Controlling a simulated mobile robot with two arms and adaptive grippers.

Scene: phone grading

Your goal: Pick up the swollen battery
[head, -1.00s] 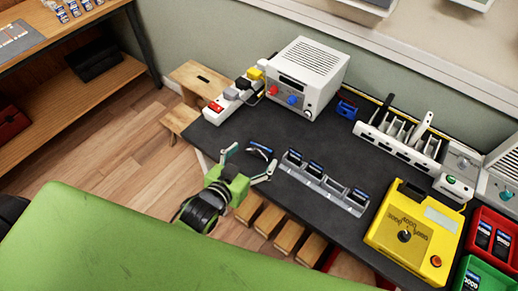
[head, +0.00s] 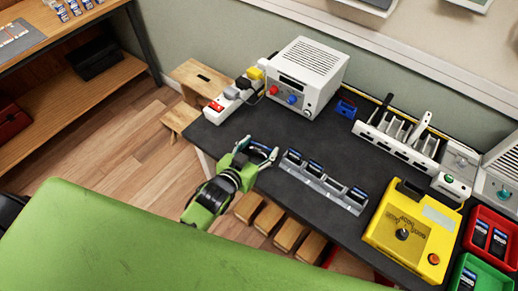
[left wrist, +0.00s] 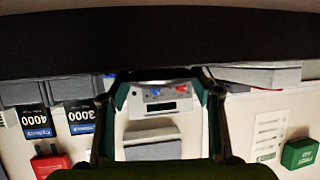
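The swollen battery (head: 259,147) is a small dark cell with a blue-and-white label, near the left front edge of the dark bench. My left gripper (head: 259,149) is over it, with one fingertip at each end of the cell. In the left wrist view the fingers of my left gripper (left wrist: 162,80) stand apart, and a dark bar, seemingly the battery (left wrist: 160,74), spans between their tips. Its label is hidden there. Whether it is clear of the bench cannot be told. My right gripper is not in view.
A grey slotted rack (head: 325,184) with several batteries stands just right of the gripper. A white power unit (head: 307,78) and a power strip (head: 232,98) are behind. A yellow tester (head: 412,232), a red bin (head: 489,238) and a green bin (head: 478,274) are at right.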

